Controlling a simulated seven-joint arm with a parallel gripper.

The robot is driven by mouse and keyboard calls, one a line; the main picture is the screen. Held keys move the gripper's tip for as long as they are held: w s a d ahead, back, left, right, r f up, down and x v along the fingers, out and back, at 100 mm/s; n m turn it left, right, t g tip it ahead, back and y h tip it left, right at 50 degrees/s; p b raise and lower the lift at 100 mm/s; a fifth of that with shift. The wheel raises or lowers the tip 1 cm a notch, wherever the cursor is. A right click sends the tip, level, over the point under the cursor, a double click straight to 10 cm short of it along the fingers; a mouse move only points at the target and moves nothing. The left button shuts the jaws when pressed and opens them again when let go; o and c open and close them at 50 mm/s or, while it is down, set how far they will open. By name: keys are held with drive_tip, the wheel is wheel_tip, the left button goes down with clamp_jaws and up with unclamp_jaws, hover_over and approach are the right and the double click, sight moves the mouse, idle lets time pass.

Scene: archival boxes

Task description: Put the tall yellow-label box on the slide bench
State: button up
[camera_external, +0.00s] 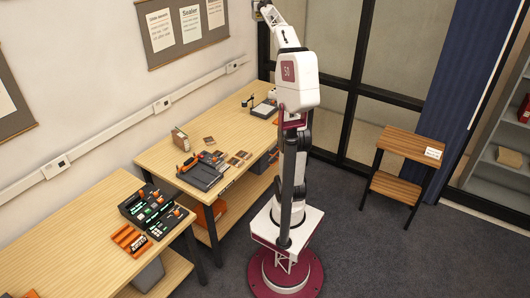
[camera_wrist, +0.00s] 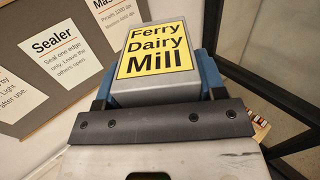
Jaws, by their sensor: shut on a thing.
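A grey box (camera_wrist: 150,92) with a yellow label (camera_wrist: 157,50) reading "Ferry Dairy Mill" fills the middle of the wrist view. My gripper (camera_wrist: 160,82) is shut on it, with blue finger parts on both sides of the box. In the external view my gripper (camera_external: 266,9) is raised high at the top edge, near the wall corner, and the held box (camera_external: 257,14) is small and partly hidden there. A two-tier wooden bench (camera_external: 408,143) with dark legs stands at the right; its white tag is too small to read. Its top looks clear apart from the tag.
Two wooden worktables line the left wall. The nearer one (camera_external: 75,225) holds a control panel (camera_external: 155,210) and orange trays; the farther one (camera_external: 225,130) holds tools and small items. A shelf cabinet (camera_external: 505,150) stands at far right. Floor between my base and the bench is clear.

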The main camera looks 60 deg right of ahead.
drive_tip(key=w+a+f+n+t+y, duration=0.1)
drive_tip(key=w+a+f+n+y, duration=0.45)
drive_tip(key=f, duration=0.85)
drive_tip(key=w+a+f+t+y, duration=0.2)
drive_tip(key=w+a+f, duration=0.5)
drive_tip(key=a+f, duration=0.45)
drive_tip(key=w+a+f+n+t+y, duration=0.15)
drive_tip(key=w+a+f+y, duration=0.4)
drive_tip(key=f, duration=1.05)
drive_tip(key=s+a+f+h, duration=0.1)
drive_tip(key=a+f, duration=0.5)
drive_tip(key=f, duration=0.4)
drive_tip(key=s+a+f+h, duration=0.1)
drive_tip(key=a+f, duration=0.5)
drive_tip(key=f, duration=0.4)
drive_tip(key=s+a+f+h, duration=0.1)
drive_tip(key=a+f, duration=0.6)
drive_tip(key=f, duration=0.4)
drive_tip(key=shift+s, duration=0.2)
drive_tip(key=shift+g, duration=0.25)
drive_tip(key=w+d+f, duration=0.1)
drive_tip(key=w+d, duration=0.2)
drive_tip(key=w, duration=1.1)
drive_tip(key=shift+w+d, duration=0.35)
drive_tip(key=shift+d, duration=0.05)
drive_tip(key=shift+f, duration=0.15)
